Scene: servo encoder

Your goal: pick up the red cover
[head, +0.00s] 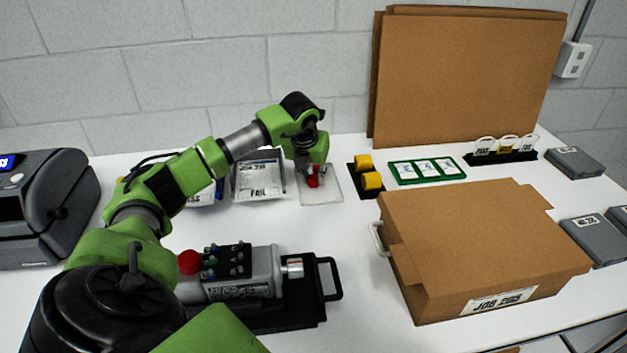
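A small red piece (313,177), which looks like the red cover, is at the clear flat tray (333,193) at the back middle of the table. My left gripper (311,173) points down over this tray, right at the red piece. The gripper hides part of the piece, and its fingers are too small to tell whether they are closed on it. A round red part (189,262) also sits on the left end of the grey servo unit (262,270) in front. My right gripper is not in view.
A FAIL bin (259,180) stands left of the tray. Yellow rolls on a black holder (371,181) and a green card frame (427,170) lie to its right. A cardboard box (480,240) fills the right front. A grey machine (45,205) stands at far left.

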